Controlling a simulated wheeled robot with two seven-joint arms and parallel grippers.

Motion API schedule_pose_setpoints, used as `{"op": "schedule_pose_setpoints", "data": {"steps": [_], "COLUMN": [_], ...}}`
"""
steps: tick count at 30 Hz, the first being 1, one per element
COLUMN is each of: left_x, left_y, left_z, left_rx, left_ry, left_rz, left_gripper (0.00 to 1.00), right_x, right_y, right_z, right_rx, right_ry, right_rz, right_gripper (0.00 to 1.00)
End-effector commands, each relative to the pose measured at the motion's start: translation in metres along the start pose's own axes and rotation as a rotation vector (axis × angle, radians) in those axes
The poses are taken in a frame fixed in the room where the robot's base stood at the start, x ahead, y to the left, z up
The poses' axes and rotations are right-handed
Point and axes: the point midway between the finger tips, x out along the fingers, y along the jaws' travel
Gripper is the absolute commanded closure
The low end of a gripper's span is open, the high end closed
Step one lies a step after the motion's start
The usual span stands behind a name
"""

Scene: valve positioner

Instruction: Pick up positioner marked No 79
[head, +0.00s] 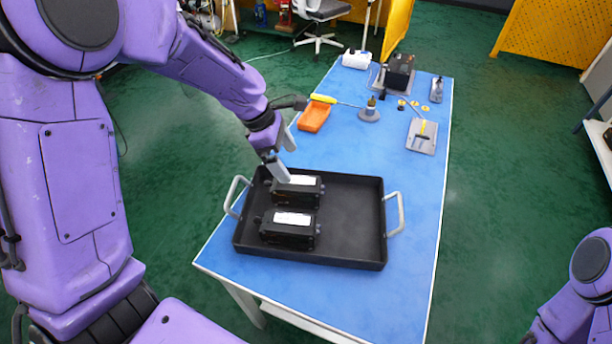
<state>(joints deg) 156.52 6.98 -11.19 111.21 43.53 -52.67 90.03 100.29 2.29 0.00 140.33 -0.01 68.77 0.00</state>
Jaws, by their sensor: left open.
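Two black box-shaped positioners with white labels lie in the left part of a black tray (350,250). The rear positioner (308,199) is farther from me and the front positioner (287,237) is nearer. The labels are too small to read, so I cannot tell which is No 79. My left gripper (280,174) is open, pointing down at the rear positioner's left end, close to its label. I cannot tell whether it touches the positioner. My right gripper is not in view; only part of my right arm shows at the lower right.
The tray has a metal handle at each side, and its right half is empty. The blue table (390,170) holds an orange case (314,117), a yellow screwdriver (323,98), a metal plate (421,136) and a black device (399,72) toward the far end.

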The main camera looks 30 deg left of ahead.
Motion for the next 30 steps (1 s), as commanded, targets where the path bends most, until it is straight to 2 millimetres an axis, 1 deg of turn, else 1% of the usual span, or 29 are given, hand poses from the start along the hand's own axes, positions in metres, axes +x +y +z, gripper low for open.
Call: {"op": "schedule_pose_setpoints", "data": {"steps": [1, 3, 6, 10, 15, 17, 20, 30], "left_x": [0.011, 0.025, 0.041, 0.056, 0.088, 0.095, 0.101, 0.100], "left_y": [-0.002, -0.003, -0.001, -0.001, -0.004, -0.004, -0.004, -0.004], "left_z": [-0.001, -0.002, -0.001, -0.001, -0.003, -0.003, -0.002, -0.002], "left_rx": [0.000, -0.002, -0.001, -0.002, -0.002, -0.001, -0.001, -0.001], "left_ry": [0.001, 0.001, 0.002, 0.002, 0.003, 0.002, 0.001, 0.001], "left_rz": [-0.006, -0.005, -0.005, -0.005, -0.007, -0.005, -0.004, -0.003], "left_gripper": [0.06, 0.06, 0.06, 0.06, 0.06, 0.06, 0.06, 0.06], "right_x": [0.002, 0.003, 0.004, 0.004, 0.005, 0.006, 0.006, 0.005], "right_y": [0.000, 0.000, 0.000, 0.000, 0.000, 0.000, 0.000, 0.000], "right_z": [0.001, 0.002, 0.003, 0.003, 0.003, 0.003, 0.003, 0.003], "right_rx": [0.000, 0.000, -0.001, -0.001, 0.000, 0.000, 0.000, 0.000], "right_ry": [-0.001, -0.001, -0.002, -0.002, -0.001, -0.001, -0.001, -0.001], "right_rz": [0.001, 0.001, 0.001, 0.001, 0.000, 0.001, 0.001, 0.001], "right_gripper": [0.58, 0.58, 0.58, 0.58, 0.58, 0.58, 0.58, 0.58]}}
